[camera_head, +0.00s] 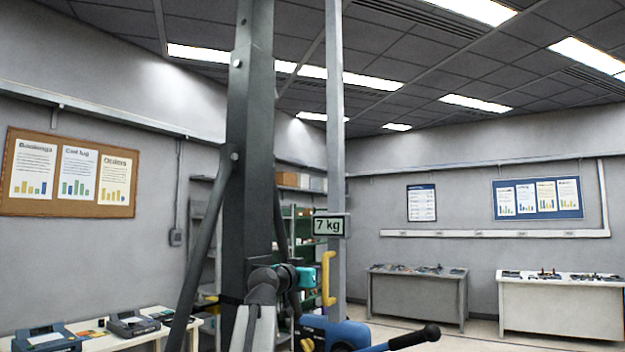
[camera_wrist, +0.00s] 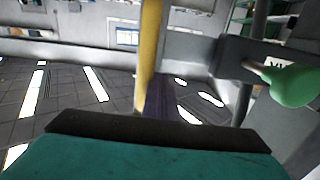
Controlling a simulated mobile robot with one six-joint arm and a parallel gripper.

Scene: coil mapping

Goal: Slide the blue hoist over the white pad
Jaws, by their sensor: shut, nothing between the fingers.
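The blue hoist (camera_head: 335,332) shows in part at the bottom of the head view, with a blue body and a black-tipped lever (camera_head: 415,337). A grey post rises above it, bearing a yellow handle (camera_head: 327,278). My teal gripper (camera_head: 306,277) is just left of the handle in the head view. In the wrist view, my gripper (camera_wrist: 158,133) fills the bottom, shut and empty, and the yellow handle (camera_wrist: 149,50) stands upright just beyond its dark edge. I cannot tell whether they touch. The white pad is not in view.
A "7 kg" display (camera_head: 331,225) sits on the post above the handle. White tables with devices stand at lower left (camera_head: 100,340) and right (camera_head: 560,310), and a grey table (camera_head: 415,295) between. Shelves (camera_head: 300,225) stand behind. A green rounded thing (camera_wrist: 293,86) is at right in the wrist view.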

